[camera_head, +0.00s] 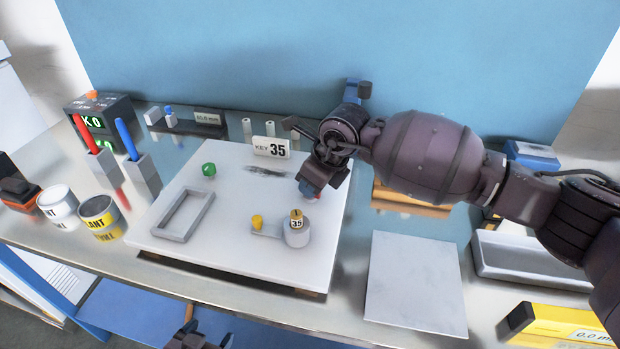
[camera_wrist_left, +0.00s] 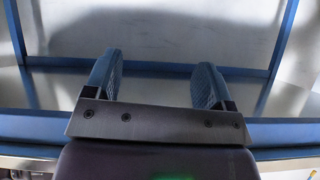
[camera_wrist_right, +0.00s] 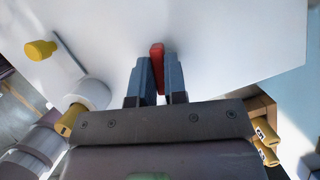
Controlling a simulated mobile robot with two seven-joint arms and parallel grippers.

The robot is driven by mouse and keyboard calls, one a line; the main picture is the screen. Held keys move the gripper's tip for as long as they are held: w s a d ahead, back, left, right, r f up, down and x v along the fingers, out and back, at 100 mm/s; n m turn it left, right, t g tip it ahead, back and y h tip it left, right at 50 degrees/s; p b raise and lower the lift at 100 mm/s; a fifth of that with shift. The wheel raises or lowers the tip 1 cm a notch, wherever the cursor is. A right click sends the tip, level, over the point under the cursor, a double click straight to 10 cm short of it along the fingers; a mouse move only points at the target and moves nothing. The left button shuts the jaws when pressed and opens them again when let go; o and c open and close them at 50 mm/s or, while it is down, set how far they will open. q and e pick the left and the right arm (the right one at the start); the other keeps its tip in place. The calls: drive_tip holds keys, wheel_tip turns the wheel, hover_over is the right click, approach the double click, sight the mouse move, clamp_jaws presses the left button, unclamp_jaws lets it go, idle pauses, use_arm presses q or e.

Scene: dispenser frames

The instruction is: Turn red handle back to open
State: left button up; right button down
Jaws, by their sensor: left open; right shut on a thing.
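The red handle (camera_wrist_right: 157,68) stands between the fingers of my right gripper (camera_wrist_right: 157,75) in the right wrist view, and the gripper is shut on it. In the head view my right gripper (camera_head: 309,190) is over the right part of the white board (camera_head: 226,232), and it hides most of the handle. My left gripper (camera_head: 190,325) is low at the bottom edge of the head view, below the table front. In the left wrist view its blue fingers (camera_wrist_left: 157,82) are apart with nothing between them.
On the board are a green knob (camera_head: 209,170), a grey rectangular frame (camera_head: 184,214), a round post (camera_head: 297,236) with a yellow "35" cap, a yellow knob (camera_head: 257,221) and a "KEY 35" sign (camera_head: 271,147). A pale plate (camera_head: 415,283) lies to the right. Cans (camera_head: 101,216) stand left.

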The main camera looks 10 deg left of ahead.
drive_tip(key=m+p, duration=0.1)
drive_tip(key=m+t+p, duration=0.1)
drive_tip(key=shift+r+m, duration=0.35)
drive_tip(key=shift+m, duration=0.05)
drive_tip(key=m+p, duration=0.1)
drive_tip(key=m+h+p, duration=0.1)
drive_tip(key=shift+s+a+f+m+t, duration=0.1)
drive_tip(key=shift+f+m+t, duration=0.05)
drive_tip(key=shift+m+t, duration=0.25)
drive_tip(key=m+h, duration=0.1)
drive_tip(key=m, duration=0.1)
drive_tip(key=shift+f+m+t+p, duration=0.1)
drive_tip(key=shift+m+t+p, duration=0.3)
drive_tip(key=shift+m+h, duration=0.3)
drive_tip(key=shift+m, duration=0.5)
drive_tip(key=m+h, duration=0.1)
drive_tip(key=m, duration=0.2)
drive_tip(key=shift+f+t, duration=0.1)
drive_tip(key=shift+t, duration=0.2)
use_arm(q)
wheel_tip(320, 180, up, 6)
use_arm(e)
drive_tip(key=shift+m+h, duration=0.3)
drive_tip(key=shift+m, duration=0.3)
use_arm(q)
drive_tip(key=shift+s+a+f, duration=0.1)
drive_tip(key=shift+a, duration=0.05)
use_arm(e)
drive_tip(key=shift+m, duration=0.3)
